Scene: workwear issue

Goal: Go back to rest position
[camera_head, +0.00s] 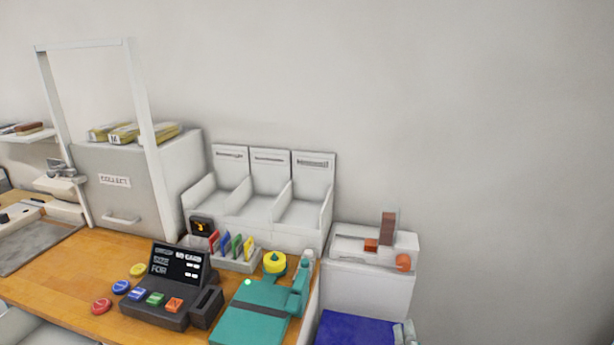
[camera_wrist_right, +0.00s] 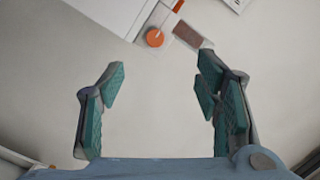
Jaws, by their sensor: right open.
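My right gripper (camera_wrist_right: 158,82) shows in the right wrist view, with its two teal-padded fingers wide apart and nothing between them. Beyond its fingertips is a white device (camera_wrist_right: 110,12) with an orange round knob (camera_wrist_right: 155,37) and a brown block (camera_wrist_right: 187,36). The gripper is apart from them, over pale bare surface. In the head view I cannot make out either gripper clearly. My left gripper does not show in any view.
The wooden counter (camera_head: 60,275) holds a black terminal (camera_head: 178,272) with coloured buttons, a teal press (camera_head: 252,312) and a card rack (camera_head: 238,262). Behind stand white bins (camera_head: 270,200) and a grey COLLECT cabinet (camera_head: 110,200). A white cabinet (camera_head: 368,290) and blue cloth (camera_head: 352,330) are right.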

